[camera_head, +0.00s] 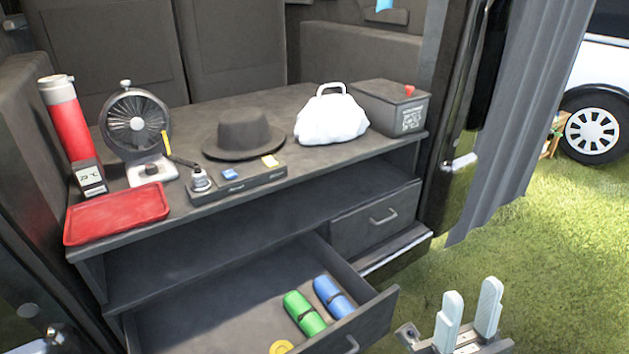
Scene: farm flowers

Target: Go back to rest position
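My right gripper (468,318) shows at the bottom right, over the grass and to the right of the open drawer. Its two pale fingers point up and stand apart with nothing between them. It is clear of the drawer (372,318) and touches nothing that I can see. My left gripper cannot be made out in the head view; only dark, unclear parts show at the lower left edge.
The open drawer holds a green roll (304,312), a blue roll (333,297) and a yellow ring (281,347). The counter (215,220) bears a red tray (117,213), fan (136,125), hat (243,135), white bag (331,118) and dark box (391,108). Grass lies right.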

